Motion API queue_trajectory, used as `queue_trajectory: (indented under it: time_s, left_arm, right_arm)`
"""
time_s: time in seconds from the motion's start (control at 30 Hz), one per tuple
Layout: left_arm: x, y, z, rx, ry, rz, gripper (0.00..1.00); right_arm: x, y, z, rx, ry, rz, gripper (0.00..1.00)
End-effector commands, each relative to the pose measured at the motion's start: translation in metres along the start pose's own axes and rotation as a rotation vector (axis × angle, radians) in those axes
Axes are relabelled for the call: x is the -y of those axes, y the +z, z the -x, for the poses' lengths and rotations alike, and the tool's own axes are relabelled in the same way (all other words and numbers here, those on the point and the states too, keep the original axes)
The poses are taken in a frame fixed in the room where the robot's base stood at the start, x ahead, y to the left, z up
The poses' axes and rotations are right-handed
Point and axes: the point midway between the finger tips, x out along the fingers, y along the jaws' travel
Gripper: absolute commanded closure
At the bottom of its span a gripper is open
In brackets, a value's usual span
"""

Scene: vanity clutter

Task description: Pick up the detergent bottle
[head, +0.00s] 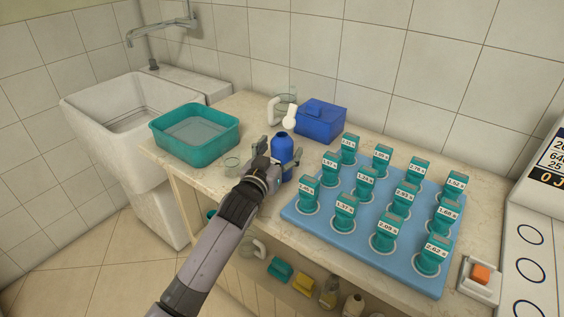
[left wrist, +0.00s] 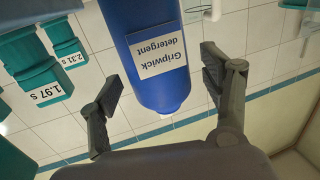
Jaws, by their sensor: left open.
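The detergent bottle (head: 283,150) is blue and stands upright on the counter, left of the blue mat. In the left wrist view the bottle (left wrist: 155,45) appears upside down, with a white label reading "Gripwick detergent". My left gripper (head: 274,159) is at the near side of the bottle. Its two fingers (left wrist: 162,88) are spread to either side of the bottle, with visible gaps, so it is open and holds nothing. In the head view the gripper hides the bottle's lower front. My right gripper is not in view.
A blue mat (head: 378,258) with several teal numbered timers fills the right. A blue box (head: 321,121) and a glass jug (head: 282,104) are behind the bottle. An orange button (head: 480,274) is far right.

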Motion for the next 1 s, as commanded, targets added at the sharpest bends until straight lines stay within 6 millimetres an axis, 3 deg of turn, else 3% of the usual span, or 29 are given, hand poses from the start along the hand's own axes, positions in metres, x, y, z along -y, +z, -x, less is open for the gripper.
queue_trajectory:
  time_s: [0.13,0.4,1.0]
  left_arm:
    - [-0.0008,-0.0001,-0.0128,0.0,0.001,0.0,0.28]
    - [-0.0005,-0.0001,-0.0143,-0.001,0.001,-0.001,0.29]
    - [-0.0003,0.0003,-0.014,0.0,0.0,-0.001,0.69]
  right_arm:
    - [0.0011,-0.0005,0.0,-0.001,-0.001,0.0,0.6]
    - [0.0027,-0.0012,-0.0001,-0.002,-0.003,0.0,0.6]
    - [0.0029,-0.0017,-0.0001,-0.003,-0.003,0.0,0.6]
